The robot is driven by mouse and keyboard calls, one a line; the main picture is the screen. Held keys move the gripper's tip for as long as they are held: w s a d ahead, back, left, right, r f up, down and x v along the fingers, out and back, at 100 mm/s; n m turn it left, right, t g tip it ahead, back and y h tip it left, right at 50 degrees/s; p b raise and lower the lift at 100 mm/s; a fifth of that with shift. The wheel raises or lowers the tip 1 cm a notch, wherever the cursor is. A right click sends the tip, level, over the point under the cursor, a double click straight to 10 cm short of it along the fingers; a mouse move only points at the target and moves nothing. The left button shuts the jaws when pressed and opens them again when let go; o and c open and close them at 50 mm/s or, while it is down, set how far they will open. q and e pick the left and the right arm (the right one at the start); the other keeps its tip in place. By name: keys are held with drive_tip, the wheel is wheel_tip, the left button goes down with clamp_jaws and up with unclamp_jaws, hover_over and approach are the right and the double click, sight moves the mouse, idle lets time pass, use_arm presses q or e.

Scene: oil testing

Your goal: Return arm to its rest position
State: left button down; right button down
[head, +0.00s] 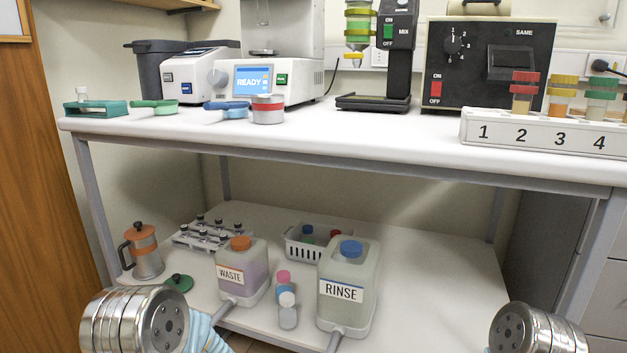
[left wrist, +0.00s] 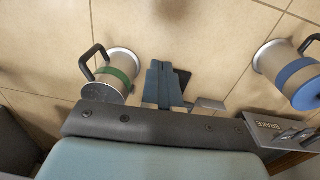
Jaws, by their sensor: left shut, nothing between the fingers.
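My left gripper (left wrist: 163,85) shows in the left wrist view. Its dark fingers are together with nothing between them, and it points down over a tiled floor. In the head view my left arm (head: 135,320) comes in at the lower left, in front of the lower shelf; its fingers do not show there. My right arm (head: 538,328) shows only as a metal section at the lower right edge, and its gripper is out of view.
The bench (head: 330,150) carries instruments and a numbered rack (head: 540,133). The lower shelf (head: 430,260) holds a WASTE jug (head: 250,262), a RINSE jug (head: 352,265) and a basket (head: 300,253). Near the left gripper are a green-banded can (left wrist: 110,75) and a blue-banded can (left wrist: 285,70).

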use_arm(q)
drive_tip(key=s+r+n+h+p, duration=0.2)
drive_tip(key=s+p, duration=0.3)
drive_tip(key=s, duration=0.1)
drive_tip(key=s+d+r+n+t+h+p, duration=0.1)
drive_tip(key=s+r+n+p, duration=0.1)
drive_tip(key=s+p, duration=0.3)
drive_tip(key=shift+s+r+n+h, duration=0.25)
drive_tip(key=shift+s+n+h, duration=0.15)
drive_tip(key=shift+s+n, duration=0.65)
